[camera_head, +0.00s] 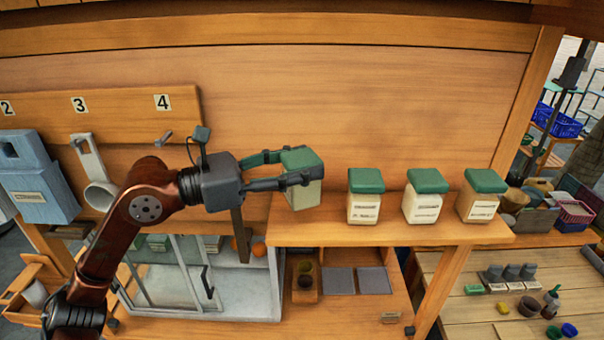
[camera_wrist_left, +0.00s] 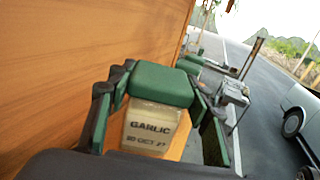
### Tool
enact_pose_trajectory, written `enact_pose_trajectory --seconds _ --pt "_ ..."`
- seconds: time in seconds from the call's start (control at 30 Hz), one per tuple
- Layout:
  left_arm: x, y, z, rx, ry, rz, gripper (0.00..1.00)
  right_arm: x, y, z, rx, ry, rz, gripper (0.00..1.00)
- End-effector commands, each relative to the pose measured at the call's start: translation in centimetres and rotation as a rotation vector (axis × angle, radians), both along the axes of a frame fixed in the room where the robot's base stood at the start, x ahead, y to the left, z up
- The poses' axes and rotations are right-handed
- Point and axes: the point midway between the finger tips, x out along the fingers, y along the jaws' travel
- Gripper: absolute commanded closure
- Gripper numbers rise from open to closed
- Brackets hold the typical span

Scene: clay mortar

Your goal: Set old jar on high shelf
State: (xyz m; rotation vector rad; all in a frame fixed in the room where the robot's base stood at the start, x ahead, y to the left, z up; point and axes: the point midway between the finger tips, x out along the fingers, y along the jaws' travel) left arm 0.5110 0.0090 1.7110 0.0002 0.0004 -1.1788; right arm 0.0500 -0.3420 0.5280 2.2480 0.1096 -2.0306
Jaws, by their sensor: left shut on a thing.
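My left gripper (camera_head: 299,166) is shut on a cream jar with a green lid (camera_head: 304,194), its fingers on either side of the lid. In the left wrist view the held jar (camera_wrist_left: 152,122) has a label reading "GARLIC" with a date below, seemingly "30 OCT 27". The jar is at the left end of the high wooden shelf (camera_head: 345,235), slightly tilted in the picture. I cannot tell whether its base touches the shelf. My right gripper is not in view.
Three similar green-lidded jars stand in a row on the shelf: left (camera_head: 364,207), middle (camera_head: 422,205), right (camera_head: 477,205). A wooden back wall (camera_head: 400,110) rises behind. Below are a glass-fronted cabinet (camera_head: 180,280) and a lower counter. Numbered hooks (camera_head: 163,137) are at left.

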Motion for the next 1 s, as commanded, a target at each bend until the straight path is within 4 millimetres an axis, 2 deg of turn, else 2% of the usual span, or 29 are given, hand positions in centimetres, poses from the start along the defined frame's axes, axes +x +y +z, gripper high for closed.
enact_pose_trajectory --seconds 0.1,0.33,0.8,0.83,1.0 --pt "0.7 -0.5 -1.1 -0.002 0.004 -0.001 0.86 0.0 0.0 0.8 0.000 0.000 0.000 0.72" --pt "0.6 -0.3 -3.5 -0.002 0.002 0.000 0.86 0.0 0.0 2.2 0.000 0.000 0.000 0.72" --pt "0.6 -0.3 -4.4 -0.001 0.000 0.001 0.86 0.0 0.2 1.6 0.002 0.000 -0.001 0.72" --pt "0.6 -0.4 -4.4 0.001 0.001 0.001 0.52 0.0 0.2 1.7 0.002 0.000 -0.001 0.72" --pt "0.6 -0.4 -4.3 0.001 0.001 0.001 0.41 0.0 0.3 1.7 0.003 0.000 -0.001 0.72"
